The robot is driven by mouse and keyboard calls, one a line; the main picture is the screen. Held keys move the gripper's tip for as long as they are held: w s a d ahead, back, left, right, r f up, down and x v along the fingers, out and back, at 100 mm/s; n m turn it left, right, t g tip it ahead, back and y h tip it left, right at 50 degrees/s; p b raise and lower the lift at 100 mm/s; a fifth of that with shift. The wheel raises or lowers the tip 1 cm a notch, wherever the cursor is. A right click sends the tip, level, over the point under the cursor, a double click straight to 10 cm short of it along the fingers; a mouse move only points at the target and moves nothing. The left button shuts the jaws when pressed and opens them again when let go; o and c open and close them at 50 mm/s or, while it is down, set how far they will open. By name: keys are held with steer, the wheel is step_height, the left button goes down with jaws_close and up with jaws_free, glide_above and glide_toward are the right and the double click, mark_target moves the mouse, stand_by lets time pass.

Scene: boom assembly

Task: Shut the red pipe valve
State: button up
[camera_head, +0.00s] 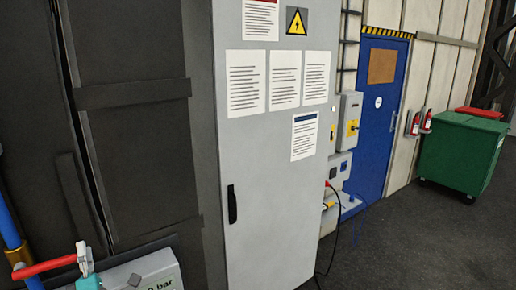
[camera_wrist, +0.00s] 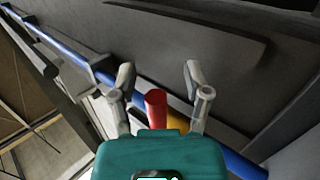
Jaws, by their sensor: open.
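The red valve handle (camera_head: 45,267) is at the lower left of the head view and sticks out sideways from a brass valve body (camera_head: 18,256) on a blue pipe (camera_head: 9,228). My gripper (camera_head: 83,250), with grey fingers and a teal body, is at the handle's free right end. In the wrist view my gripper (camera_wrist: 159,78) is open, and the red handle (camera_wrist: 156,108) shows end-on between the two fingers. I cannot tell if a finger touches it. The brass body (camera_wrist: 179,113) shows behind the handle, mostly hidden by my gripper. The blue pipe (camera_wrist: 60,47) runs diagonally there.
A grey box marked "bar" (camera_head: 150,272) sits just right of my gripper. A tall grey cabinet (camera_head: 270,190) with posted sheets stands in the middle. A blue door (camera_head: 378,120), fire extinguishers (camera_head: 415,123) and a green bin (camera_head: 460,152) are farther right. The floor there is clear.

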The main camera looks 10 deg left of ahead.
steer(key=w+d+f+m+h+b, duration=0.1)
steer(key=w+d+f+m+h, duration=0.35)
steer(key=w+d+h, duration=0.35)
steer(key=w+d+f+m+g+h+b, duration=0.15)
steer(key=w+d+f+m+h, duration=0.25)
steer(key=w+d+m+h, duration=0.45)
steer(key=w+d+f+m+t+h+b, duration=0.1)
steer(key=w+d+f+m+h+b, duration=0.3)
steer(key=d, duration=0.7)
steer(key=w+d+f+m+g+h, duration=0.2)
steer(key=d+f+g, duration=0.3)
steer(key=d, duration=0.4)
steer(key=w+d+f+m+g+h, duration=0.2)
steer(key=w+d+f+g, duration=0.1)
steer(key=d+f, duration=0.45)
steer(key=s+d+f+m+g+y+b, duration=0.2)
steer(key=s+d+f+g+y+b, duration=0.1)
steer(key=d+f, duration=0.5)
steer(key=s+d+f+m+g+y+b, duration=0.2)
steer(key=s+d+f+g+y+b, duration=0.1)
steer(key=s+d+f+g+y, duration=0.2)
steer(key=s+d+f+g, duration=0.2)
steer(key=d+f+g, duration=0.2)
steer(key=f, duration=0.1)
steer(key=shift+s+d+f+m+y+b, duration=0.25)
steer(key=shift+d+f+m+y+b, duration=0.05)
steer(key=shift+f+y+b, duration=0.05)
